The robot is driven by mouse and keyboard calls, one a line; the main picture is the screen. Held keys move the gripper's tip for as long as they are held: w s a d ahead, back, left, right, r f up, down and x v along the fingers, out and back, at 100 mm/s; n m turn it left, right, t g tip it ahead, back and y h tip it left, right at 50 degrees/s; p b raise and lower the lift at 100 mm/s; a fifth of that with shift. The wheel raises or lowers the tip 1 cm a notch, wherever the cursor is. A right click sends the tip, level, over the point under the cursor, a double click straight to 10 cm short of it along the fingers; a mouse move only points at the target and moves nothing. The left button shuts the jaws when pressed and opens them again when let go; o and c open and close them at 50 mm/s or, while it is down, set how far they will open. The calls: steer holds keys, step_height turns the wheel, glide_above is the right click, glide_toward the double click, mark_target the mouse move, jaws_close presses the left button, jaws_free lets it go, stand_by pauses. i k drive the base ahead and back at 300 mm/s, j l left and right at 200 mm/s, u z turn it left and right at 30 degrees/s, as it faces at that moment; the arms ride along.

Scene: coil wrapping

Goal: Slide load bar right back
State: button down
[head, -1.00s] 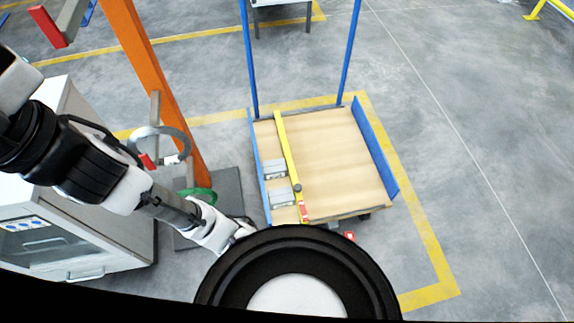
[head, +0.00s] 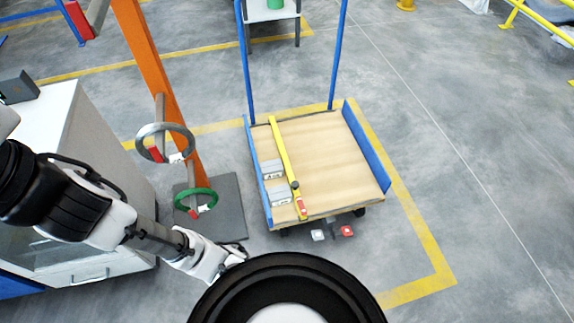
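The load bar (head: 282,152) is a long yellow bar lying lengthwise across the wooden deck of the cart (head: 335,165), left of the deck's middle. It has a dark knob (head: 295,185) and a red part (head: 302,207) at its near end. Two grey boxes (head: 272,169) sit between the bar and the cart's left blue side rail (head: 257,165). My gripper (head: 236,258) is at the lower middle, in front of the cart and to its left, apart from the bar. Its fingers are small and partly hidden by my black round body part, so their opening is unclear.
An orange post (head: 150,85) with a grey ring (head: 165,143) and a green ring (head: 196,203) stands left of the cart. A white cabinet (head: 75,150) is further left. A red pedal (head: 347,231) shows under the cart's near edge. Floor to the right is clear.

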mark_target(294, 185)
steer(key=i+z, duration=0.3)
steer(key=i, duration=0.15)
steer(key=i+j+z, duration=0.35)
steer(key=i+l, duration=0.05)
steer(key=l, duration=0.05)
